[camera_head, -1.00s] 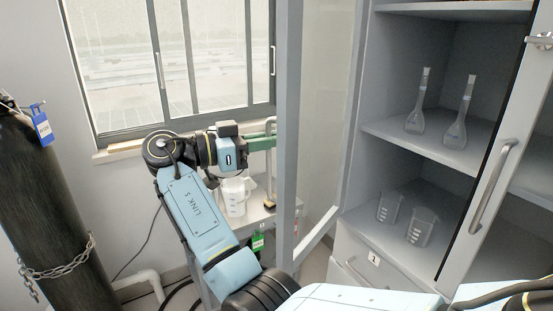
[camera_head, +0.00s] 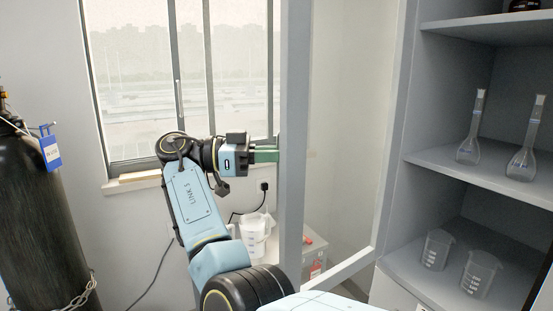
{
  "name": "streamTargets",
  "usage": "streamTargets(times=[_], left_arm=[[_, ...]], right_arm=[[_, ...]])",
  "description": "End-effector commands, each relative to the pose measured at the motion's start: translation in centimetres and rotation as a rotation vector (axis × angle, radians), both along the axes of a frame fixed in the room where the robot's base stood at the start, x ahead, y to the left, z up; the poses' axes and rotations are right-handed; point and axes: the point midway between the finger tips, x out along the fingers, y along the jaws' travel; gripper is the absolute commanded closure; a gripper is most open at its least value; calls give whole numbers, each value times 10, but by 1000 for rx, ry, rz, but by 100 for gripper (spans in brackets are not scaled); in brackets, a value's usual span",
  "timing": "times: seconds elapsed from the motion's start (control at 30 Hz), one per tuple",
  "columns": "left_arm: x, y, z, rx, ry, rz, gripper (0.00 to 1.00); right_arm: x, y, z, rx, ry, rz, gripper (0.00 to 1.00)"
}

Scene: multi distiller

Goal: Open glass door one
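The glass door (camera_head: 342,140) of the cabinet stands open, swung out toward me. Its grey frame (camera_head: 294,180) runs top to bottom near the picture's middle, and its hinge side meets the cabinet opening on the right. My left gripper (camera_head: 266,150) has green fingers and is at the left of the door's free edge, at about mid-height. The fingertips are partly hidden behind the door frame. I cannot see the door's handle or whether the fingers close on anything. My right gripper is not in view.
The open cabinet shelves hold two flasks (camera_head: 468,140) above and two beakers (camera_head: 437,249) below. A dark gas cylinder (camera_head: 45,215) stands at the far left. A window (camera_head: 180,80) is behind my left arm. A white jug (camera_head: 254,236) stands behind the door's lower left.

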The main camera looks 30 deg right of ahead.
Motion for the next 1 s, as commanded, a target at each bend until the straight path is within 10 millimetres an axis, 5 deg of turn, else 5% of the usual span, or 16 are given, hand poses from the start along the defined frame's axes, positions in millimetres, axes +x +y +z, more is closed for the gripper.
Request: streamTargets(times=[0.47,0.5,0.6,1.0], left_arm=[[3,-2,1,-2,-1,4,64],[3,-2,1,-2,-1,4,64],[3,-2,1,-2,-1,4,64],[2,-3,-2,-2,4,5,64]], right_arm=[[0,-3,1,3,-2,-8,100],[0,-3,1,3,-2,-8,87],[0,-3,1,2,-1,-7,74],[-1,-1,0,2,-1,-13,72]])
